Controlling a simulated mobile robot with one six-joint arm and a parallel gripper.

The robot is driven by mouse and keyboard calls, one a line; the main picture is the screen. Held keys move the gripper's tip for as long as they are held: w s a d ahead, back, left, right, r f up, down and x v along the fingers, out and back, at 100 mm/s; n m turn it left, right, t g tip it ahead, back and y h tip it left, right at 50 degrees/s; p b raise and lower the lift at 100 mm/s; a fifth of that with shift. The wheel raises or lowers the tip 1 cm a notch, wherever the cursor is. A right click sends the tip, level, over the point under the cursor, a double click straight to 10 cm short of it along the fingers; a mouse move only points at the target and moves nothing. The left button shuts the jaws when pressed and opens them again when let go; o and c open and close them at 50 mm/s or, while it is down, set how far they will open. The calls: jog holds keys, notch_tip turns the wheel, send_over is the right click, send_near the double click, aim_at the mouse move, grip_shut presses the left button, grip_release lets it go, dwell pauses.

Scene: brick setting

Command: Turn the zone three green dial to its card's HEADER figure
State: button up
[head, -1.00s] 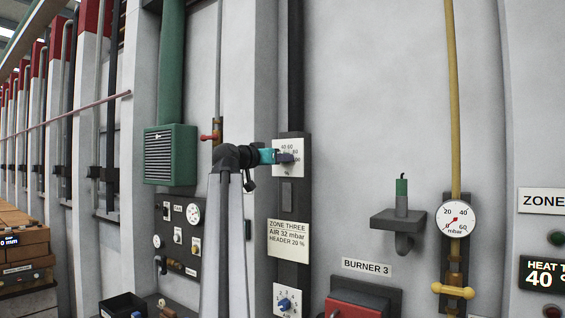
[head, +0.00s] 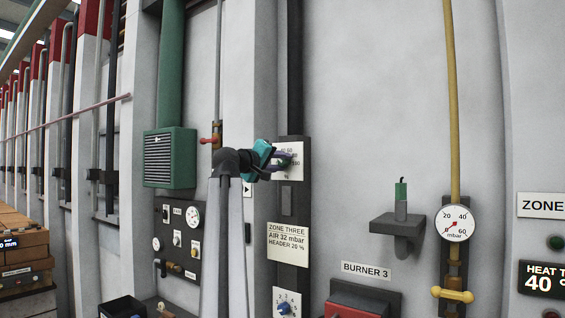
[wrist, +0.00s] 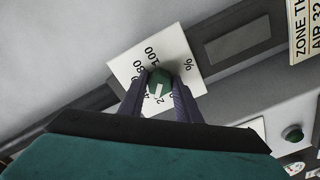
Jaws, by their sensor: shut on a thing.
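The zone three green dial (wrist: 161,80) sits on a white scale plate (wrist: 178,48) marked in %, with 80 and 100 readable. My gripper (wrist: 160,92) is shut on the dial, one finger on each side. The dial's white mark points down in the wrist view, towards a partly hidden figure that seems to begin with 2. In the head view the fingers (head: 284,161) are at the plate (head: 294,147) and mostly hide the dial. The card (head: 288,242) below reads ZONE THREE, AIR 32 mbar, HEADER 20 %. Its edge shows in the wrist view (wrist: 306,30).
A blue dial (head: 285,307) is lower on the same dark strip. A red-handled valve (head: 212,140) and a green vented box (head: 170,157) are to the left. A bracket (head: 398,228) and an mbar gauge (head: 455,223) stand out from the wall to the right.

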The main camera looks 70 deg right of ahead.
jog(key=shift+s+f+n, duration=0.15)
jog(key=shift+f+n, duration=0.05)
jog(key=shift+n, duration=0.9)
jog(key=o, duration=0.8)
jog(key=shift+a, duration=0.1)
jog(key=shift+o, duration=1.3)
jog(key=shift+a+r, duration=0.1)
jog(key=shift+r, duration=0.05)
